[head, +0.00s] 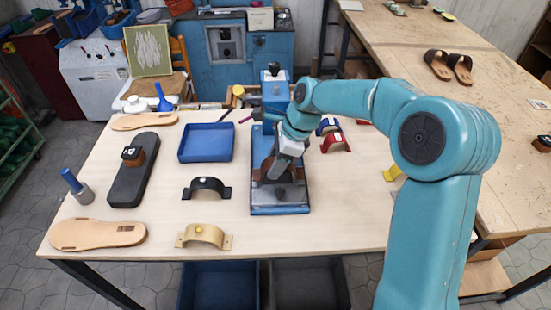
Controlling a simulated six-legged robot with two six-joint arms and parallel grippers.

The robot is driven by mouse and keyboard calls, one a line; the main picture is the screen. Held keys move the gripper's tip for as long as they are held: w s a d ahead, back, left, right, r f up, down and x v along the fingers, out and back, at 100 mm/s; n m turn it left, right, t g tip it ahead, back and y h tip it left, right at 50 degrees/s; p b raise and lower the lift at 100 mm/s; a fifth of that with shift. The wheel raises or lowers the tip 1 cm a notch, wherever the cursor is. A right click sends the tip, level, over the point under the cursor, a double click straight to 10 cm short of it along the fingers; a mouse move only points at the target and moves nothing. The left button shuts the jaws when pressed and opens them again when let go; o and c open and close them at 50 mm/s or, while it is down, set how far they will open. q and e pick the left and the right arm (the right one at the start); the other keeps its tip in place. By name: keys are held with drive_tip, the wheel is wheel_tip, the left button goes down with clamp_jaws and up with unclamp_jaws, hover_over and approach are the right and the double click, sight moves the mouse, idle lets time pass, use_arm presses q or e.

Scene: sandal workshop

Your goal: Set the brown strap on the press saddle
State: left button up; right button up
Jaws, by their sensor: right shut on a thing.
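The blue press (280,209) stands on the table right of centre. My right gripper (283,163) reaches down over it from the right. It is shut on the brown strap (266,169), which shows only in part beside the fingers. The strap is over the middle of the press, where the saddle sits. The gripper and strap hide most of the saddle, so I cannot tell whether the strap touches it. My left gripper is out of view.
A black strap (206,186) and a gold strap (204,236) stand left of the press. A blue tray (206,156) is behind them. Red (336,142) and blue straps stand to the right. Tan soles (97,235) lie at the left. The table's front middle is clear.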

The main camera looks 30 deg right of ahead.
drive_tip(key=shift+f, duration=0.5)
drive_tip(key=shift+s+a+f, duration=0.1)
drive_tip(key=shift+s+f, duration=0.05)
drive_tip(key=shift+s, duration=0.05)
drive_tip(key=shift+w, duration=0.1)
drive_tip(key=shift+w+f, duration=0.1)
drive_tip(key=shift+f+b, duration=0.15)
drive_tip(key=shift+b, duration=0.15)
drive_tip(key=shift+f, duration=0.1)
